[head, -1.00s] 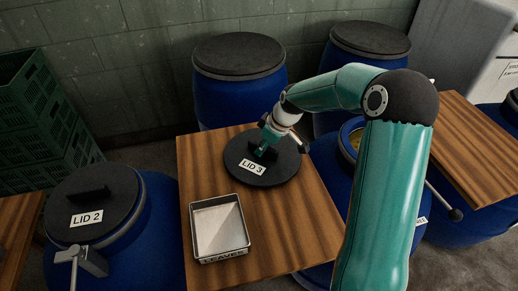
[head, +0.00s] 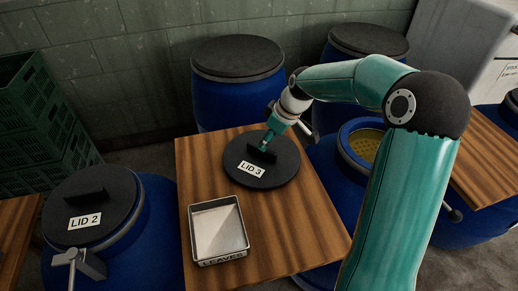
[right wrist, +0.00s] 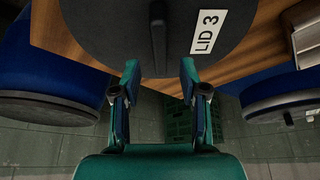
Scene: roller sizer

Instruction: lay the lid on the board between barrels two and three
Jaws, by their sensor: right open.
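The black round lid marked LID 3 (head: 272,172) lies flat on the wooden board (head: 290,235) between barrel two (head: 150,230) and barrel three (head: 330,165). Its handle (head: 262,154) stands up from its middle. My right gripper (head: 267,144) is at the handle's far side in the head view. In the right wrist view the gripper (right wrist: 158,75) is open, with the lid's handle (right wrist: 158,35) beyond its fingertips and nothing between them. Barrel three is uncovered, with yellowish contents. My left gripper is not in view.
A metal tray marked LEAVES (head: 218,230) sits on the board's near left. LID 2 (head: 92,207) covers barrel two. Two closed blue barrels (head: 238,95) stand behind, with green crates (head: 45,125) at left. Another board (head: 490,160) is at right.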

